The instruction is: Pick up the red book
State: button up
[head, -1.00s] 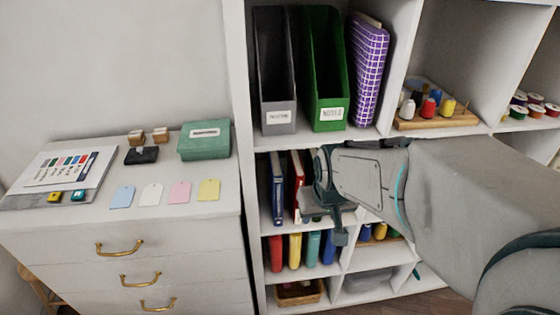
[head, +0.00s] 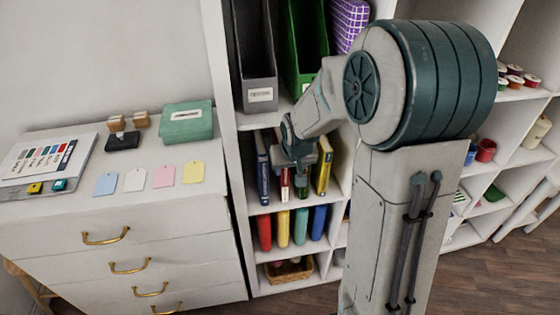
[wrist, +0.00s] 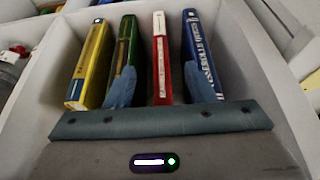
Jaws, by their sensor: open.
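The red book (wrist: 162,62) stands upright on a shelf between the green book (wrist: 123,55) and the blue book (wrist: 198,55) in the wrist view. A yellow book (wrist: 89,65) stands left of the green one. My gripper (wrist: 163,88) is open, with one fingertip in front of the green book and the other in front of the blue book. The red book's spine shows between the fingertips; I cannot tell how deep they reach. In the head view my gripper (head: 294,180) covers most of the red book (head: 284,184).
The shelf walls and the upper shelf with a grey file holder (head: 256,75) and green file holder (head: 302,55) enclose the spot. Lower down stand several coloured books, including another red one (head: 264,232). A drawer cabinet (head: 110,215) stands left.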

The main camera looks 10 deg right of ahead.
aim_at(282, 180)
jog(key=w+f, duration=0.1)
jog(key=w+f+p, duration=0.1)
jog(key=w, duration=0.3)
jog(key=shift+w+f+p, duration=0.1)
jog(key=shift+f+p, duration=0.25)
jog(key=shift+f, duration=0.05)
grip_shut()
jog(key=shift+r, duration=0.1)
dwell(1.3)
